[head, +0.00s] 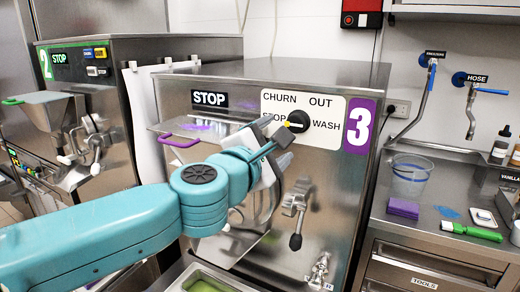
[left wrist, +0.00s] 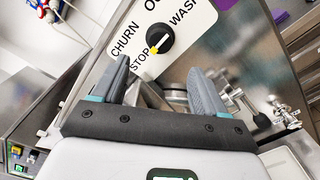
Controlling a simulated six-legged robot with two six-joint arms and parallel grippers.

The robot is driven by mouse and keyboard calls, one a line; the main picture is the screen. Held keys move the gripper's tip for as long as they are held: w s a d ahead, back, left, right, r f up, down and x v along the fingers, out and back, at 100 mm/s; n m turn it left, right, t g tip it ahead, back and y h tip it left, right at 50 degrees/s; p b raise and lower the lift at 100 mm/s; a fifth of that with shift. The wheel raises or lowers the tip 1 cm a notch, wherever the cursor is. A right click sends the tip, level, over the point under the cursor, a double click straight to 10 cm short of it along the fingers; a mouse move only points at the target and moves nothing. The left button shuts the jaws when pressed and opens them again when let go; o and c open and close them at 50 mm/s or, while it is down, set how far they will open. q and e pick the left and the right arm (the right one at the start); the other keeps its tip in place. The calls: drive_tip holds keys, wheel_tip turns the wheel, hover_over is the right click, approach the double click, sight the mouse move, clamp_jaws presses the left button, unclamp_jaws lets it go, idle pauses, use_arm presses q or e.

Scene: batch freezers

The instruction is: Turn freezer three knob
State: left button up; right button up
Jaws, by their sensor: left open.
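Freezer three (head: 340,215) is a steel machine with a white dial plate and a purple "3" label (head: 359,125). Its black round knob (head: 299,121) sits among the words CHURN, OUT, STOP and WASH. The knob also shows in the left wrist view (left wrist: 160,39), its yellow-tipped pointer at STOP. My left gripper (head: 283,138) is close to the knob, at its lower left in the head view. In the left wrist view its two grey fingers (left wrist: 160,75) are apart and empty, with the knob just beyond the gap. My right gripper is not in view.
Freezer two (head: 105,48) stands at the left. Below the dial are spigot handles (head: 296,215) and a green-filled tray (head: 205,283).

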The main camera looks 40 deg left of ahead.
use_arm(q)
drive_tip(key=p+v, duration=0.1)
drive_tip(key=v, duration=0.4)
drive_tip(key=shift+s+d+f, duration=0.1)
drive_tip(key=shift+s, duration=0.25)
